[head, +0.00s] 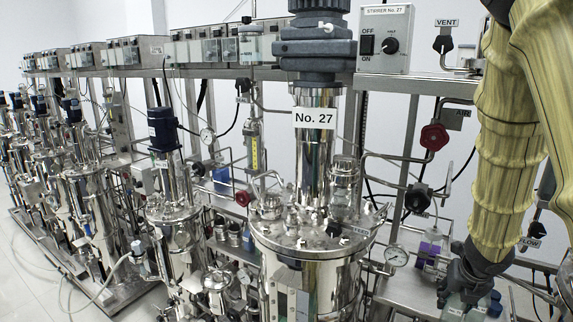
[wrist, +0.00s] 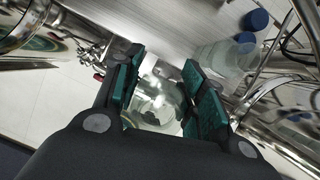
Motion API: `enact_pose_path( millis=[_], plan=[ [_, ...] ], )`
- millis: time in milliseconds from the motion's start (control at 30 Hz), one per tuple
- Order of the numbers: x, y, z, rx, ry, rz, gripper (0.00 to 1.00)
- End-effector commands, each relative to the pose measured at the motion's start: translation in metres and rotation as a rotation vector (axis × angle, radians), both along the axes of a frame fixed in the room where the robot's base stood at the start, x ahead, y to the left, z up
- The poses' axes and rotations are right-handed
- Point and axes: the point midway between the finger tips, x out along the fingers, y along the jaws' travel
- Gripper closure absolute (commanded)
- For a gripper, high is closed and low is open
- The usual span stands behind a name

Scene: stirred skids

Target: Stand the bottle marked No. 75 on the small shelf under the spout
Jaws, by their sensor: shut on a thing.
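My gripper (wrist: 163,85) is shut on a clear glass bottle (wrist: 158,100), which shows between its teal finger pads in the wrist view. No marking on this bottle can be read, so I cannot tell whether it is No. 75. In the head view my gripper (head: 465,295) is at the lower right, low over the steel bench, and the held bottle is mostly hidden there. I cannot make out the small shelf or the spout with certainty.
Clear bottles with blue caps (wrist: 257,19) stand close to the right of my gripper. The steel vessel marked No. 27 (head: 312,235) stands left of it. A gauge (head: 396,256), a container with purple contents (head: 428,250), pipes and a red valve knob (head: 434,137) crowd the space between.

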Motion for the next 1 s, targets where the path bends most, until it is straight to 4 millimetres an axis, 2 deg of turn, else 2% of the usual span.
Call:
enact_pose_path(
  millis=[300, 667, 1000],
  plan=[
    [-0.040, 0.011, 0.002, -0.001, -0.001, 0.000, 0.83],
    [-0.071, 0.020, 0.006, 0.000, -0.001, 0.000, 0.83],
    [-0.036, 0.010, 0.006, 0.000, 0.001, 0.001, 0.83]
  ],
)
